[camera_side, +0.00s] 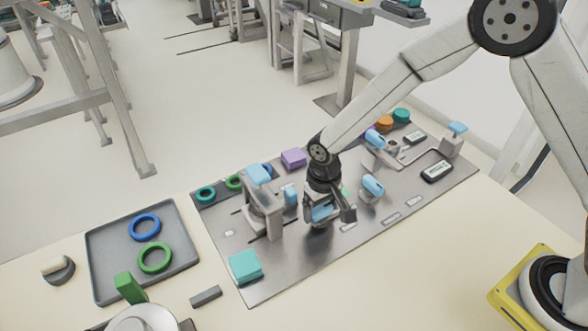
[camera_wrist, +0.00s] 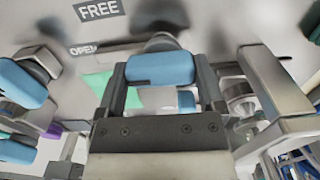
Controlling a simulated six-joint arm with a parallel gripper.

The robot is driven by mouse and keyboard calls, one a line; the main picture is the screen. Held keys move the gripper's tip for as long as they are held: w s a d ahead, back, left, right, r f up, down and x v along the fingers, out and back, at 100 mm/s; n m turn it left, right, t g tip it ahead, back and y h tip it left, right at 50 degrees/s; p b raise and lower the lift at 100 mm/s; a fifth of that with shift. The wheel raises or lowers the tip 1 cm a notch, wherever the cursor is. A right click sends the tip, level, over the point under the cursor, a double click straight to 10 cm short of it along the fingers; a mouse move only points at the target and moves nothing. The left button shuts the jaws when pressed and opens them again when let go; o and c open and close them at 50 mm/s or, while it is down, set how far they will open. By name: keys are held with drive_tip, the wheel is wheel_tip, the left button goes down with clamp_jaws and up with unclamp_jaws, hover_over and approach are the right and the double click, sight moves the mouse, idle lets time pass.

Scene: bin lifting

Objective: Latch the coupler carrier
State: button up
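My gripper (camera_side: 326,216) is low over the metal work plate (camera_side: 290,262), right of the grey bracket with a blue top. A light-blue handle (camera_side: 320,213) is between its fingers. In the wrist view, this handle (camera_wrist: 160,68) fills the gap between the two dark fingertips with no clear gap at either end, so the gripper looks shut on it. The handle sits on a grey round post behind it. The labels FREE (camera_wrist: 99,10) and OPEN (camera_wrist: 83,49) show on the plate beyond. Which part is the coupler carrier cannot be told for sure.
The grey bracket (camera_side: 264,208) stands close on the left; another blue-capped knob (camera_side: 372,187) is close on the right. A teal block (camera_side: 246,266) lies at the front left. A grey tray (camera_side: 110,262) with blue and green rings is further left.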

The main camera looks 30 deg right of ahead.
clamp_jaws()
drive_tip(key=shift+n, duration=0.4)
drive_tip(key=n, duration=0.3)
drive_tip(key=shift+n, duration=0.3)
drive_tip(key=n, duration=0.4)
drive_tip(key=shift+w, duration=0.1)
drive_tip(key=n, duration=0.5)
drive_tip(key=shift+a+n, duration=0.1)
drive_tip(key=shift+n, duration=2.2)
